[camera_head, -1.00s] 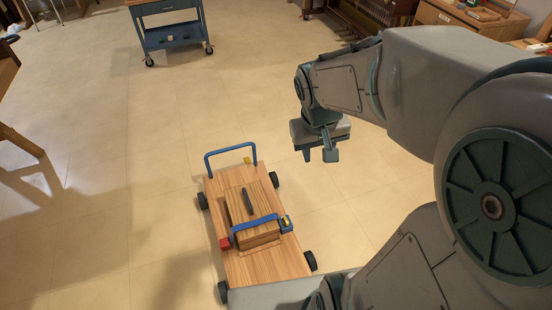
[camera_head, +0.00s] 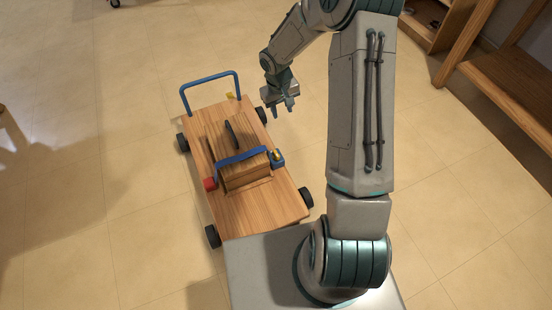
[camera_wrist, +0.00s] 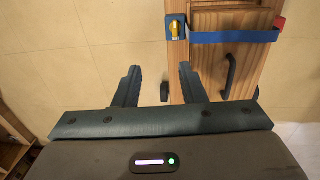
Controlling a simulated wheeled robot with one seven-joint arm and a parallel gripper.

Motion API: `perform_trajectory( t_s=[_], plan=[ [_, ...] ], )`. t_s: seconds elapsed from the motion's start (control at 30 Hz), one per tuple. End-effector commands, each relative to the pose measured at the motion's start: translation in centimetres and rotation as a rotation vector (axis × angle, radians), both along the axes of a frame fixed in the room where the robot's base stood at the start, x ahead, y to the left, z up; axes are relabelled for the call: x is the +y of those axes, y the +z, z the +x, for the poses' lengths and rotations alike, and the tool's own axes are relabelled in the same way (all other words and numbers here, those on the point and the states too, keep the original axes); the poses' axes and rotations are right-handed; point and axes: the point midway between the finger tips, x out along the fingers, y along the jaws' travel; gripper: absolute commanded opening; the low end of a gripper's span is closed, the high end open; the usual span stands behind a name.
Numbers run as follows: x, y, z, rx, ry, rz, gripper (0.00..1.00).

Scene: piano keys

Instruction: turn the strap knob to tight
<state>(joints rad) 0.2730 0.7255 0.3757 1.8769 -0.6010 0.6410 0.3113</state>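The strap knob (camera_wrist: 174,30) is a small yellow knob on a blue block at one end of the blue strap (camera_wrist: 232,38). In the head view the knob (camera_head: 276,156) sits on the right side of the wooden box, and the strap (camera_head: 243,157) runs across the box to a red block (camera_head: 210,184). My gripper (camera_wrist: 158,71) is open and empty, its two fingers apart. In the head view my gripper (camera_head: 284,108) hangs beside the cart, up and slightly right of the knob, not touching it.
The box (camera_head: 247,178) has a dark handle (camera_head: 232,134) and stands on a wheeled wooden cart (camera_head: 258,212) with a blue push bar (camera_head: 210,78). Wooden furniture (camera_head: 510,90) stands at the upper right. Open tiled floor (camera_head: 80,190) lies left of the cart.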

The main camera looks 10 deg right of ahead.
Motion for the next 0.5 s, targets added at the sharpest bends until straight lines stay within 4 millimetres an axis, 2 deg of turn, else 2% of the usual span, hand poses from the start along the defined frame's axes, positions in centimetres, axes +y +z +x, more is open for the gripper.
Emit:
perform_trajectory(
  t_s=[0.03, 0.2, 0.33, 0.5],
  plan=[
    [0.2, -3.7, 0.4, 0.010, -0.002, 0.017, 0.37],
    [0.8, -10.3, 1.5, 0.020, 0.000, 0.061, 0.37],
    [1.2, -13.4, 2.0, 0.022, -0.001, 0.086, 0.37],
    [1.4, -15.1, 2.2, 0.023, -0.002, 0.098, 0.37]
  ],
)
